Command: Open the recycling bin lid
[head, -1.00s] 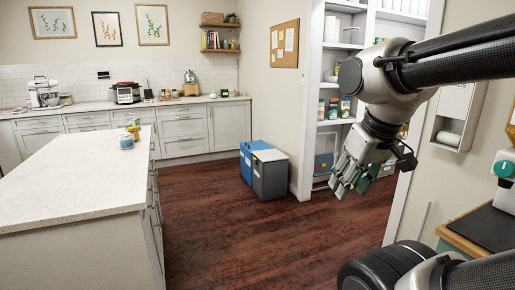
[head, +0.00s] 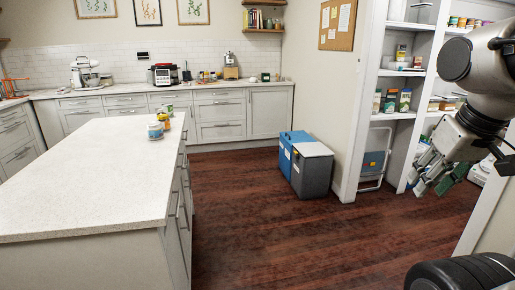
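Two bins stand on the floor against the end of the wall, beyond the island. The blue bin (head: 287,150), with a white label on its side, stands behind and to the left of the grey bin (head: 312,172). I take the blue one to be the recycling bin. Both lids look closed. My gripper (head: 432,184) is at the right of the head view, pointing down, well apart from both bins. Its fingers look spread, with nothing between them.
A white island (head: 92,180) fills the left, with jars on its far end. Dark wood floor (head: 265,235) lies clear between me and the bins. A doorway to pantry shelves (head: 394,115) opens at right; a folded blue step stool (head: 374,160) leans inside.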

